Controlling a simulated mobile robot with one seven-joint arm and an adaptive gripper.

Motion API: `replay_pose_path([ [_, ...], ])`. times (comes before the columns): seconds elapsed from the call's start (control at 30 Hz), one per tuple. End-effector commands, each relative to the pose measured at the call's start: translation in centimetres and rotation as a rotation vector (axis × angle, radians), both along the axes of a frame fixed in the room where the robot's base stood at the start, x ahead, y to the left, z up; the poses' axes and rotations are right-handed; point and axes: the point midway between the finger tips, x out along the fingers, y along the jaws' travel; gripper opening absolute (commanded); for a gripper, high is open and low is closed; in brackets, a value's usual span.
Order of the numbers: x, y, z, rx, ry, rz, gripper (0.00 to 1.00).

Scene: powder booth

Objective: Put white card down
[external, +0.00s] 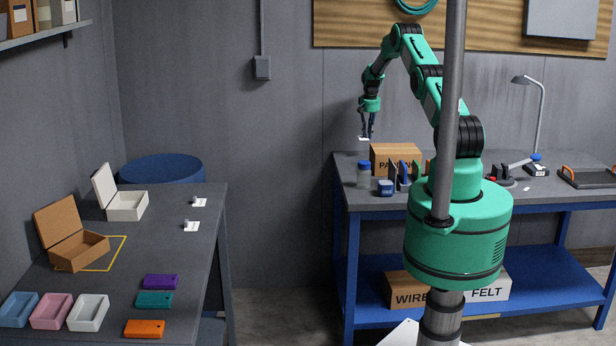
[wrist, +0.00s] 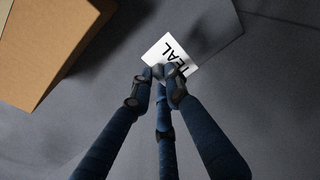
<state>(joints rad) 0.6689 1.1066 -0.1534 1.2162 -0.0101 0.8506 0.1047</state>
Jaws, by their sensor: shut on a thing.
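My gripper (external: 367,133) is shut on a small white card (external: 363,138) and holds it in the air near the left end of the back workbench (external: 350,180). In the wrist view the card (wrist: 157,53) sticks out past my gripper's fingertips (wrist: 165,76). Black print on it reads like "TEAL", partly covered by a fingertip.
A cardboard box (external: 395,156) stands close by and fills the upper left of the wrist view (wrist: 45,45). A blue-capped bottle (external: 363,175) and a rack (external: 405,174) stand near it. The left table (external: 165,240) holds boxes, trays, coloured blocks and two white cards.

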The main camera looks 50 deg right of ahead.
Motion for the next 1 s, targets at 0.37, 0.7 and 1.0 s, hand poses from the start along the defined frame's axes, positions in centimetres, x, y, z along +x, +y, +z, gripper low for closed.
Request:
replay_pose_path([
  [0.37, -0.3, -0.5, 0.0, 0.000, 0.000, -0.015, 0.01],
  [0.7, -0.3, -0.4, -2.6, 0.001, 0.002, -0.015, 0.01],
  [1.0, -0.3, -0.5, -5.9, 0.000, 0.000, -0.014, 0.01],
])
